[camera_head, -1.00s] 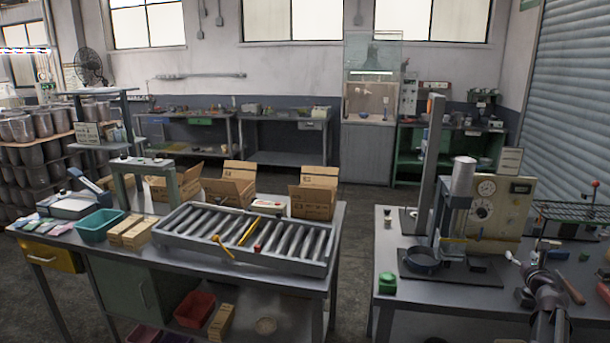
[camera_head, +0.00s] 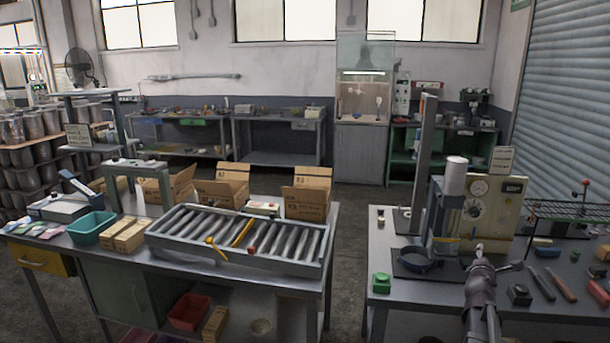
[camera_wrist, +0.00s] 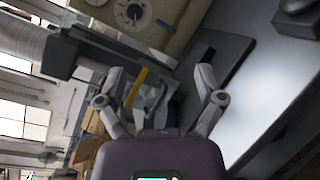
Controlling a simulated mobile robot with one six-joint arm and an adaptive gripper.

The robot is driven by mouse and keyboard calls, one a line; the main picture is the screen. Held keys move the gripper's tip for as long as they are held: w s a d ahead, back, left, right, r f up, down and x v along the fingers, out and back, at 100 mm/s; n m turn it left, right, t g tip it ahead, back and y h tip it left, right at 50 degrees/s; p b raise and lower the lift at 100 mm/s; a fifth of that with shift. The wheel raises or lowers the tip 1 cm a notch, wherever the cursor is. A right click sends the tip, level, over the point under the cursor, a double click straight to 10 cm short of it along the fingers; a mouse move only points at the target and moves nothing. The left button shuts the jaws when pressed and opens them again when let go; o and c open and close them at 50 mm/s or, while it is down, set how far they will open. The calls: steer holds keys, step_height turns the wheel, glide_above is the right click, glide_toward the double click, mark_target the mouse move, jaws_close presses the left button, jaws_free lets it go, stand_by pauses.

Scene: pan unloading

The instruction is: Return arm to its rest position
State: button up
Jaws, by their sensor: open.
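My arm (camera_head: 480,298) rises from the bottom edge at the right in the head view, over the front of the right bench. In the wrist view my gripper (camera_wrist: 159,72) has its two fingers spread apart with nothing held between them. It faces the press machine, turned sideways in that view. A dark round pan (camera_head: 412,261) sits on the press's base plate, left of my arm and apart from it.
The press (camera_head: 450,215) and its dial panel (camera_head: 492,212) stand close beyond my arm. A green block (camera_head: 381,283) lies left; dark tools (camera_head: 560,285) lie right. The left table holds a roller conveyor (camera_head: 240,238) and open cartons (camera_head: 305,195). An aisle separates the tables.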

steer(key=s+a+f+m+g+y, duration=0.2)
steer(key=s+a+f+m+g, duration=0.15)
steer(key=a+f+m, duration=0.45)
steer(key=s+a+f+m+g+y, duration=0.25)
steer(key=a+m+g, duration=0.2)
steer(key=a, duration=0.65)
steer(key=s+a+f+m+g+y, duration=0.2)
steer(key=s+a+f, duration=0.1)
steer(key=s+a, duration=0.4)
steer(key=s+a+f+m+g+y, duration=0.3)
steer(key=s+a, duration=0.3)
steer(key=a, duration=0.8)
steer(key=shift+s+a+g+y+p, duration=0.15)
steer(key=shift+s+g+y+p, duration=0.15)
steer(key=shift+s+y, duration=0.05)
